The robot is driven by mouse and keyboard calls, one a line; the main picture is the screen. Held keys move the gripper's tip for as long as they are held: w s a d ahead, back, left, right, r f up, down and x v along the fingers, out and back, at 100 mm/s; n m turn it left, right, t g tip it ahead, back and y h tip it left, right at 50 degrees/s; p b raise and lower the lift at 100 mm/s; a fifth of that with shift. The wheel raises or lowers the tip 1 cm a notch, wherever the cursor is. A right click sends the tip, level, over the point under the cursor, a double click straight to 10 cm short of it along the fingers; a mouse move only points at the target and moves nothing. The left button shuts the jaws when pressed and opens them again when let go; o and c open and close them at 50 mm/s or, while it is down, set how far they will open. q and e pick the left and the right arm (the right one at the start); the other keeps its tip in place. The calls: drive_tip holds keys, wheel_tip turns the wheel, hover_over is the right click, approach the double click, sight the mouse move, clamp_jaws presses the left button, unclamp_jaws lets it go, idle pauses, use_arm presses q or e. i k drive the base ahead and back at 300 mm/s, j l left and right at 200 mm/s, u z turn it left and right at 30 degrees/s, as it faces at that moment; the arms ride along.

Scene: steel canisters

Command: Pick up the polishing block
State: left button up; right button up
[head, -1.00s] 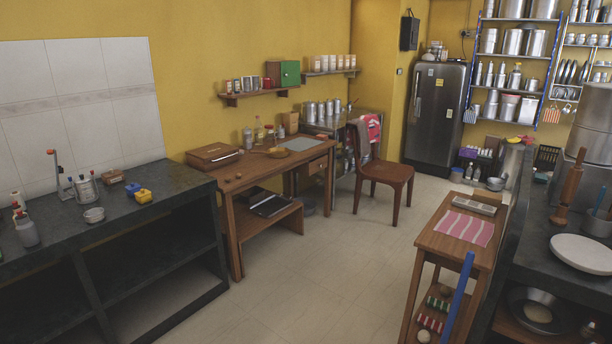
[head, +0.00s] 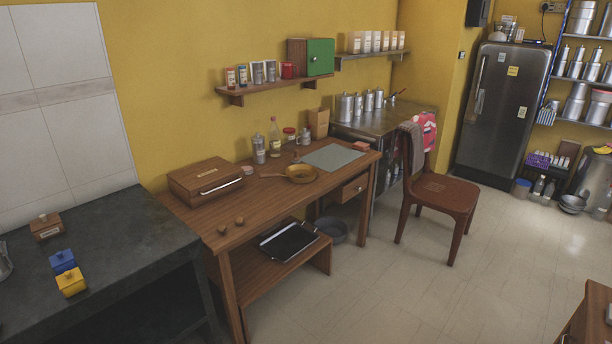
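I cannot tell for certain which thing is the polishing block. A small brown wooden box-like piece (head: 46,227) with a pale label and a knob on top stands on the dark counter at the left. Beside it on the same counter are a small blue piece (head: 62,261) and a small yellow piece (head: 71,281), each with a knob. Neither of my grippers shows in the head view.
A steel fridge (head: 502,107) is at the back. The tiled floor (head: 400,300) in front is clear.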

sight(296, 159)
drive_tip(key=i+l+u, duration=0.1)
drive_tip(key=i, duration=1.15)
